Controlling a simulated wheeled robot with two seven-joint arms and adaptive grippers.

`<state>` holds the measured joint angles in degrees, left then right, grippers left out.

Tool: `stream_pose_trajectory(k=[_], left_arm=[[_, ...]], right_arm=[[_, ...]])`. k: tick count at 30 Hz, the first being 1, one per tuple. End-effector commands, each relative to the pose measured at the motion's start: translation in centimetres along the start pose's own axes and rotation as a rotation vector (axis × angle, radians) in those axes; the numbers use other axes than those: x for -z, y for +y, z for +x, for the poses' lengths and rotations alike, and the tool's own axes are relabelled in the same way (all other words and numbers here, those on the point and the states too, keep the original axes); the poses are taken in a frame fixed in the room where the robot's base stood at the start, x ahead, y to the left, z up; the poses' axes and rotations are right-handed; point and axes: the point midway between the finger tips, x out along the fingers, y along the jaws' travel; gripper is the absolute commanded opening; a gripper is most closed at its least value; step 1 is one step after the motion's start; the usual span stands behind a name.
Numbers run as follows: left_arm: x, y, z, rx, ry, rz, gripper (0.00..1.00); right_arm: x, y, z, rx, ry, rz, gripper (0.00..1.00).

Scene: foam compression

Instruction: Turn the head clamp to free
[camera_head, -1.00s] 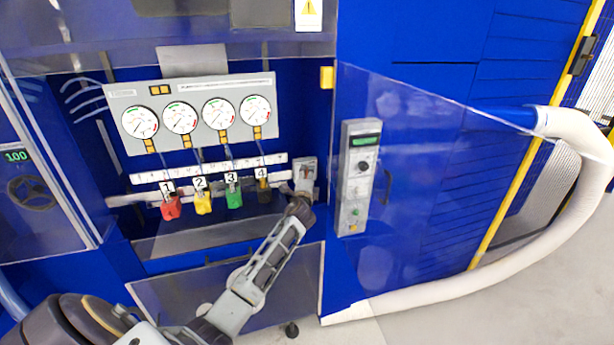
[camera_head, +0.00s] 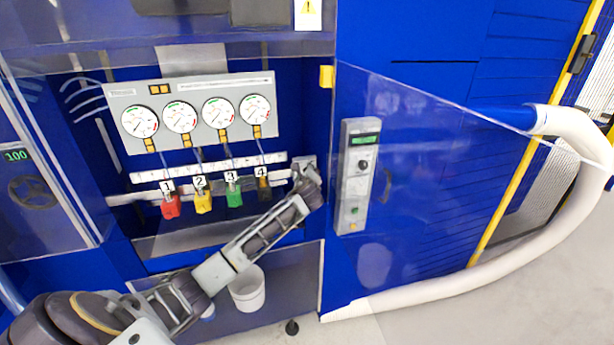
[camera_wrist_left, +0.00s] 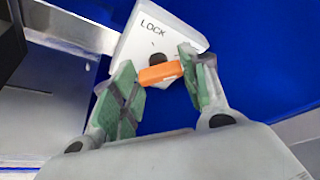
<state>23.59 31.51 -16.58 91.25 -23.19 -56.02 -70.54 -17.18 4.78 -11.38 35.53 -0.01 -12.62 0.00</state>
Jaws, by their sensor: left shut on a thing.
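The head clamp has a pale plate (camera_wrist_left: 160,32) printed "LOCK" and an orange lever (camera_wrist_left: 160,73) on a dark pivot, seen in the left wrist view. The lever lies nearly level there, slightly raised at its right end. My left gripper (camera_wrist_left: 162,80) is shut on the lever, with a green pad at each end of it. In the head view my left gripper (camera_head: 307,180) is at the plate (camera_head: 304,162), right of the four-marked tag, and hides the lever. My right gripper is not in view.
Red (camera_head: 170,207), yellow (camera_head: 203,203), green (camera_head: 234,198) and black (camera_head: 264,191) numbered handles hang just left of the clamp, below the gauge panel (camera_head: 190,112). A control box (camera_head: 355,178) stands to the right. A white bucket (camera_head: 247,290) is below my arm.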

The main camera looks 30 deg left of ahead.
Motion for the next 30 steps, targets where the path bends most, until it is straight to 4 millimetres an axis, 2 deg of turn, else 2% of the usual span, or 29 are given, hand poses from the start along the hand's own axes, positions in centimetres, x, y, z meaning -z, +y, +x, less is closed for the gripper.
stream_pose_trajectory(k=[18, 19, 23, 24, 30], left_arm=[[0.32, 0.25, 0.01, -0.03, 0.004, 0.062, 0.21], [0.32, 0.25, 0.01, -0.03, 0.004, 0.062, 0.46], [0.27, 0.19, 0.01, -0.029, 0.003, 0.061, 0.62], [0.23, 0.16, 0.01, -0.028, 0.003, 0.061, 0.66], [0.12, 0.04, 0.0, -0.026, 0.001, 0.06, 0.66]], right_arm=[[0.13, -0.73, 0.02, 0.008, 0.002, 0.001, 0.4], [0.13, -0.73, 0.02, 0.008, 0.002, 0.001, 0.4], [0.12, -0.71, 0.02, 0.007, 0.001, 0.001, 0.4], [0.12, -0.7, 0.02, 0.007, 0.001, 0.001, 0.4], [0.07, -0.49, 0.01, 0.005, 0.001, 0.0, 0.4]])
